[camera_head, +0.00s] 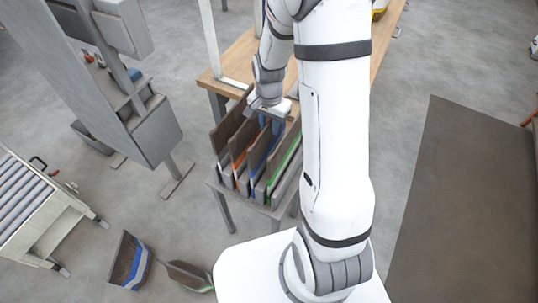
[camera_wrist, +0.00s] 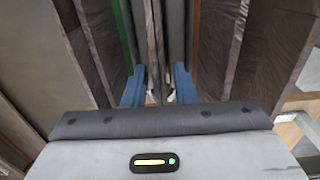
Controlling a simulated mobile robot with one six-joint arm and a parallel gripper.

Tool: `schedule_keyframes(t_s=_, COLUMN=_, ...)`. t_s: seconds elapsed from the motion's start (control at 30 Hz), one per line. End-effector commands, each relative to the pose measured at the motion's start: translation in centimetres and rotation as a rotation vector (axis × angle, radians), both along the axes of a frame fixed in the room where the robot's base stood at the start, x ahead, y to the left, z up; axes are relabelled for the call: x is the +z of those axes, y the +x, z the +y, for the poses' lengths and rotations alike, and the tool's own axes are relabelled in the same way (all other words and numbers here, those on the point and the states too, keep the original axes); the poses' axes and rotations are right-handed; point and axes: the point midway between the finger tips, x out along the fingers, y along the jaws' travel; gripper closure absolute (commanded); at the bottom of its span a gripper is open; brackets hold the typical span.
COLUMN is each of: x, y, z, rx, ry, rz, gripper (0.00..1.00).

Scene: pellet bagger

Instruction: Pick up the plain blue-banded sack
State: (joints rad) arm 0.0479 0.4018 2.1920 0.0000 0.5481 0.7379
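My gripper (camera_head: 268,108) reaches down into the upper part of a rack of upright brown sacks. In the wrist view its two blue fingers (camera_wrist: 160,82) stand apart, with narrow grey and brown upright edges between them. I see no clear grip on any sack. A blue-banded sack (camera_head: 254,182) stands in the rack between an orange-banded and a green-banded one; its top is partly hidden by my gripper. Whether either blue-banded sack is plain or printed cannot be told.
The rack (camera_head: 232,190) also holds an orange-banded sack (camera_head: 240,172) and a green-banded sack (camera_head: 284,165). A green-banded sack (camera_head: 188,275) lies on the floor. A wooden table (camera_head: 238,62) stands behind the rack, a roller conveyor (camera_head: 35,205) at left. A dark mat (camera_head: 465,200) lies at right.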

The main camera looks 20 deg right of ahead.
Motion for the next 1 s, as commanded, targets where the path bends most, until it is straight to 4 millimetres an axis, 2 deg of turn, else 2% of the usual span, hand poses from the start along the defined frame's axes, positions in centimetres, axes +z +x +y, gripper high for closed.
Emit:
schedule_keyframes(t_s=0.03, x=0.02, y=0.01, z=0.00, rx=0.000, ry=0.000, rz=0.000, gripper=0.79)
schedule_keyframes(t_s=0.3, x=0.03, y=0.01, z=0.00, rx=0.000, ry=0.000, rz=0.000, gripper=1.00)
schedule_keyframes(t_s=0.83, x=0.08, y=0.03, z=0.00, rx=0.000, ry=0.000, rz=-0.001, gripper=1.00)
schedule_keyframes(t_s=1.0, x=0.76, y=0.09, z=-0.01, rx=0.000, ry=-0.001, rz=-0.004, gripper=1.00)
